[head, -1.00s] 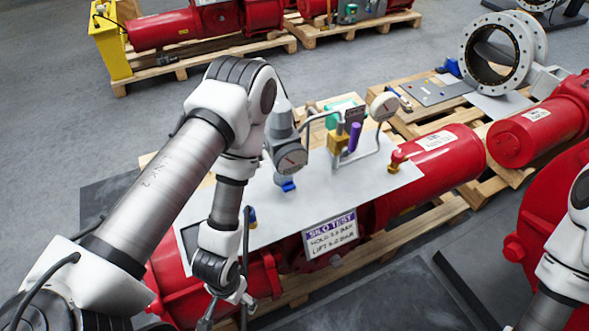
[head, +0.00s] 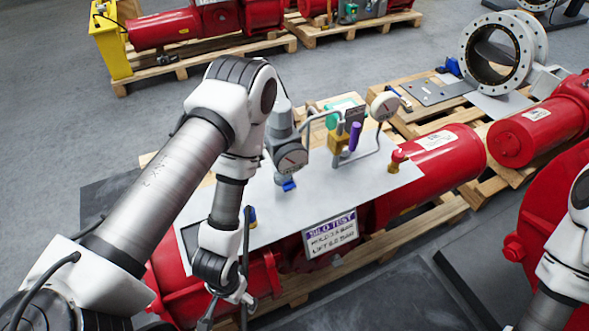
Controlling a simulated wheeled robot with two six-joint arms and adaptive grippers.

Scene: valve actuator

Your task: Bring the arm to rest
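My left arm comes in from the left, bends at a high elbow and hangs down in front of the grey panel (head: 280,215). My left gripper (head: 226,312) points down at the bottom edge, in front of the red actuator (head: 160,272). Its fingers look spread apart; their tips are cut off by the frame, and I see nothing held between them. My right arm shows only at the right edge; its gripper is out of view.
The panel carries a grey gauge unit (head: 290,157), a brass valve with a purple handle (head: 354,136), a white gauge (head: 384,106) and a red-topped fitting (head: 397,160). A SILO TEST sign (head: 330,235) hangs at its front edge. A flanged white valve body (head: 497,52) stands behind right.

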